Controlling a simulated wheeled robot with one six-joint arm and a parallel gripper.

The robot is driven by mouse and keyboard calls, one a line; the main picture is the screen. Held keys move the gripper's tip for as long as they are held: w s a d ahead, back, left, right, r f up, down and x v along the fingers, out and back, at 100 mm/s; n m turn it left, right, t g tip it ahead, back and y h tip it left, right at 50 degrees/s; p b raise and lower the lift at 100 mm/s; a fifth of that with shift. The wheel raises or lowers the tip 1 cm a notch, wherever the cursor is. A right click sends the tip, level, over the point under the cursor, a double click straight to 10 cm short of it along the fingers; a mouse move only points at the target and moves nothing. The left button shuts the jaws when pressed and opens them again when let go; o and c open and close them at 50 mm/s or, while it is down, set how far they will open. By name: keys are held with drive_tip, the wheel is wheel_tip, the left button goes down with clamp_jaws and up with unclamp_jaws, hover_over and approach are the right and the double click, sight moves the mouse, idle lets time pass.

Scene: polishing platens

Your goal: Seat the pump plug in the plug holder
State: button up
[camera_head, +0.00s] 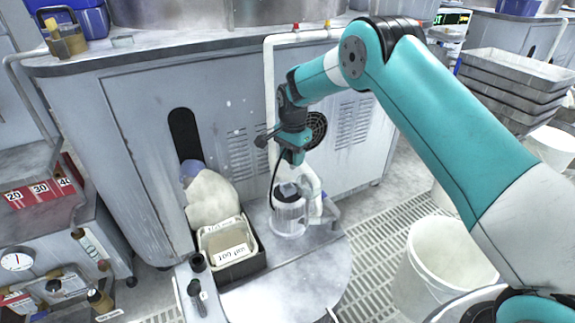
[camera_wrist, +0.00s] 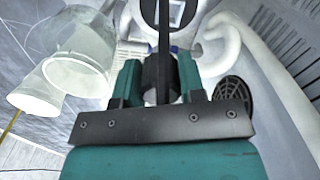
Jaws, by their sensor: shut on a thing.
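My gripper (camera_head: 288,160) points down in front of the grey cabinet, above a clear round vessel (camera_head: 290,218) with a dark part inside. In the wrist view the teal fingers of my gripper (camera_wrist: 160,88) are shut on a narrow black piece (camera_wrist: 164,45), taken as the pump plug. A thin black cable (camera_head: 272,185) hangs from the gripper toward the vessel. I cannot make out the plug holder for certain; a small black cup (camera_head: 197,262) stands at the left of the low platform.
A white hose (camera_head: 312,185) rises beside the vessel. A black bin (camera_head: 235,266) with a labelled tub (camera_head: 224,246) and a pale sack (camera_head: 210,197) stand left. White buckets (camera_head: 440,262) stand right on the grating. The round platform's front (camera_head: 295,290) is clear.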

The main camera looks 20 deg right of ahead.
drive_tip(key=shift+w+a+f+m, duration=0.35)
drive_tip(key=shift+w+a+m, duration=0.15)
drive_tip(key=shift+a+r, duration=0.1)
drive_tip(key=shift+f+b, duration=1.2)
drive_tip(key=shift+f, duration=1.75)
drive_tip(key=shift+f+b, duration=0.4)
drive_tip(key=shift+f, duration=1.25)
drive_tip(key=o, duration=1)
wheel_tip(320, 180, up, 17)
drive_tip(key=p, duration=0.3)
drive_tip(key=shift+r, duration=0.2)
drive_tip(key=shift+r, duration=0.1)
